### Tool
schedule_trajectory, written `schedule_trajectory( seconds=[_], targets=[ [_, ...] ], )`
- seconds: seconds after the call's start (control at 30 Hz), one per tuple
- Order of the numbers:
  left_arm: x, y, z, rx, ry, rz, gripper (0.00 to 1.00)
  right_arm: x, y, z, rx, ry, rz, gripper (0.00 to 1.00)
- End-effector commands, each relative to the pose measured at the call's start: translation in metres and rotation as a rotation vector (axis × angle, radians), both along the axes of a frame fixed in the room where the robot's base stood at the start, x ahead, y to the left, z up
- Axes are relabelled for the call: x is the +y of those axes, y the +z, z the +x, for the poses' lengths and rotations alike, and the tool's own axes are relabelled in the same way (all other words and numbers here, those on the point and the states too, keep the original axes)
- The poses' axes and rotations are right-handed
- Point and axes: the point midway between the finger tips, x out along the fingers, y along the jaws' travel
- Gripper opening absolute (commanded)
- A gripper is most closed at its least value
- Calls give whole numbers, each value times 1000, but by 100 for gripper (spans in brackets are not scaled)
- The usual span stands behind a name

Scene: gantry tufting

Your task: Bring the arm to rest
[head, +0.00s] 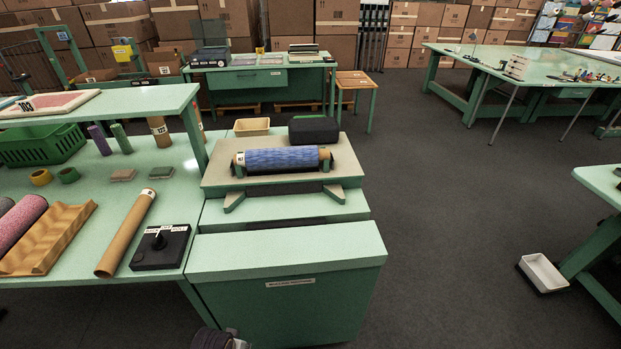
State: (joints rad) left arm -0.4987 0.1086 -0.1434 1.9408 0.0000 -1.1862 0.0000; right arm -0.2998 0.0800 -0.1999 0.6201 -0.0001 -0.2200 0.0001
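Only a small dark rounded piece with a light band (215,338) shows at the bottom edge of the head view, left of centre. It looks like a link of my own arm; which arm, I cannot tell. Neither gripper's fingers show, so what they hold is hidden. In front stands a green cabinet (290,285) with a pale green top. Behind its top, a roll of blue material (281,159) on a brown core lies level across a grey-topped stand (215,177).
Left, the green bench (75,265) carries a brown tube (126,233), a black control box (160,247), a wooden cradle (48,238) and a green crate (42,143) under a raised shelf (150,100). Right, a white tray (543,272) sits low beside another table. Open floor (460,220) lies between.

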Motion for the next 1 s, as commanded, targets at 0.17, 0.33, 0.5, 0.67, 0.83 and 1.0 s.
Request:
schedule_trajectory(
  seconds=[0.17,0.33,0.5,0.67,0.83,1.0],
  targets=[
    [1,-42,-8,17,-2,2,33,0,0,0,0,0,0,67],
    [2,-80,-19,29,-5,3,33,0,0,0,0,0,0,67],
    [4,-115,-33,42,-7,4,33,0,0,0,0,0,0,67],
    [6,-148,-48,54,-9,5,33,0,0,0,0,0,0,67],
    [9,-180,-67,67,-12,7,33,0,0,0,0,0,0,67],
    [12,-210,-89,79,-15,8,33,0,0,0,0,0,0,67]
  ],
)
